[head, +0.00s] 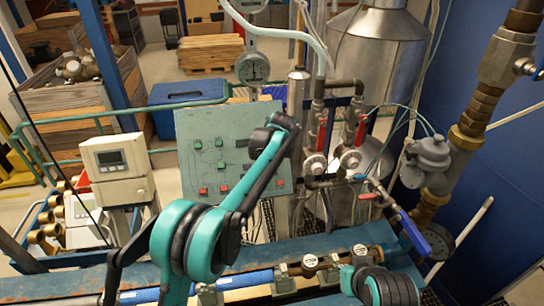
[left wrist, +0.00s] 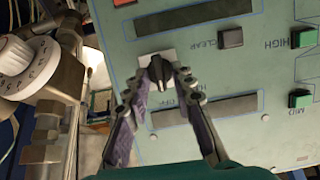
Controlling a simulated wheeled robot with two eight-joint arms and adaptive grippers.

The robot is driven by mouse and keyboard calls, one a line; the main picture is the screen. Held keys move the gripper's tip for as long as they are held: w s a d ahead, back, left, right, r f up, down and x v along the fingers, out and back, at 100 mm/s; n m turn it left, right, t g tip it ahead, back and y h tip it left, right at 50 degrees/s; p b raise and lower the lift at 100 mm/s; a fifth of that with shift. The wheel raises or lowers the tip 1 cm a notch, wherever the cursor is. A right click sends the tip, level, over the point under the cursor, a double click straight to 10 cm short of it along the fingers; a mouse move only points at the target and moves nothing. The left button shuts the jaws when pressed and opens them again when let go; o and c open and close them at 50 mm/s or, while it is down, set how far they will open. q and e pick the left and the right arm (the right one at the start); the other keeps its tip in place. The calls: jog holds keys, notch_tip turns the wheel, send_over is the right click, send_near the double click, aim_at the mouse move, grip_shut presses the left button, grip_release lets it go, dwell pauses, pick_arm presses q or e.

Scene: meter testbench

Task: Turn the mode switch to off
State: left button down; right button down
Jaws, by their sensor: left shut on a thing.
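The mode switch (left wrist: 158,72) is a small black knob on a pale plate on the grey-green control panel (left wrist: 240,80), which appears upside down in the left wrist view. The fingers of my left gripper (left wrist: 160,78) are closed around the knob from both sides. Partly covered lettering is beside the knob, and its exact pointing position is hard to read. In the head view, the control panel (head: 215,135) stands in the middle, and my left arm hides the switch and most of the gripper. My right gripper does not show.
Green buttons (left wrist: 299,98) and a grey clear button (left wrist: 230,38) sit near the switch. Pipes with red-handled valves (head: 361,130) stand right of the panel. A white meter display (head: 117,160) is on its left. A blue bench (head: 60,285) runs below.

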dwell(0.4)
pick_arm(q)
jog(key=c, duration=1.6)
grip_release()
jog(key=v, duration=1.2)
jog(key=shift+s, duration=0.1)
